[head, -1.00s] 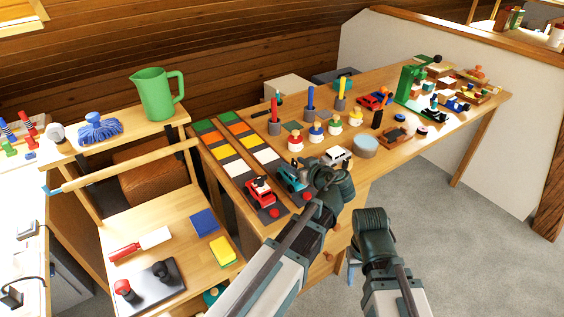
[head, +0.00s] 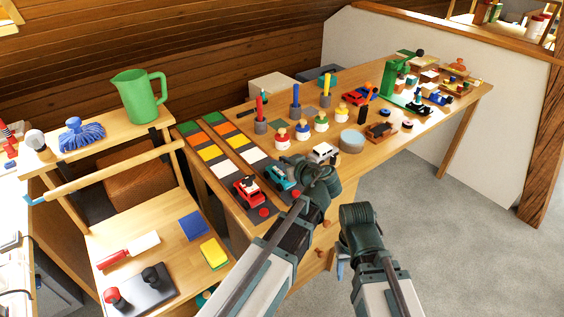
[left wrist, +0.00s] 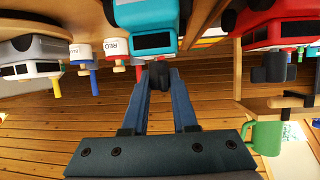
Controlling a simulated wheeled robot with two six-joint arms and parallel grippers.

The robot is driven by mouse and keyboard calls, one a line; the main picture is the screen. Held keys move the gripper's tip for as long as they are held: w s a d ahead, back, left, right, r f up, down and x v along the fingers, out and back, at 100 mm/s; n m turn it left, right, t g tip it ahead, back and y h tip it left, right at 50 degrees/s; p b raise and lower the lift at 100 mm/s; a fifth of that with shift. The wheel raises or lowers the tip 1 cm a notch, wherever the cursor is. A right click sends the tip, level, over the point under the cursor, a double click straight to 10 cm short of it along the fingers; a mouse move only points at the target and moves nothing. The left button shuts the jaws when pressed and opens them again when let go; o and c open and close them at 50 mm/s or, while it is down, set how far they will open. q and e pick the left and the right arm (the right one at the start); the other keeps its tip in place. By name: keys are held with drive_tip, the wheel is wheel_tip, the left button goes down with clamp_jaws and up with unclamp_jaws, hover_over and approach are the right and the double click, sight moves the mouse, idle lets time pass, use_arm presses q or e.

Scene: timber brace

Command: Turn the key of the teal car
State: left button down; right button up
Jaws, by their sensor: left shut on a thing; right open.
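The teal car (head: 281,178) stands on the dark grey strip at the table's near side, right of the red car (head: 249,190). In the left wrist view the teal car (left wrist: 148,24) appears upside down at the top. My left gripper (head: 303,163) is at the teal car's right side. Its two fingers are shut on the car's dark key (left wrist: 158,75), close against the car body. The key is hidden in the head view. My right gripper (head: 340,268) hangs open in front of the table, away from the cars.
A white car (head: 323,152) stands just right of my left gripper, with a round pale-blue tin (head: 352,141) beyond it. The floor (head: 430,220) to the right is clear.

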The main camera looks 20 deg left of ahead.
use_arm(q)
drive_tip(key=m+t+h, duration=0.1)
drive_tip(key=m, duration=0.1)
drive_tip(key=m+t+h, duration=0.1)
drive_tip(key=h, duration=0.1)
drive_tip(key=shift+s+a+m+t+h, duration=0.2)
drive_tip(key=shift+m+t+h, duration=0.1)
drive_tip(key=shift+m+t, duration=0.1)
drive_tip(key=m+t+h, duration=0.1)
drive_tip(key=m+h, duration=0.2)
drive_tip(key=shift+w+d, duration=0.15)
drive_tip(key=shift+m+t+h, duration=0.3)
drive_tip(key=shift+m+h, duration=1)
drive_tip(key=shift+h, duration=0.4)
drive_tip(key=shift+m+h, duration=0.8)
drive_tip(key=shift+h, duration=0.1)
drive_tip(key=shift+d+m+h, duration=0.1)
drive_tip(key=shift+m+h, duration=0.6)
drive_tip(key=shift+h, duration=0.1)
drive_tip(key=c, duration=0.7)
unclamp_jaws()
drive_tip(key=shift+r, duration=0.1)
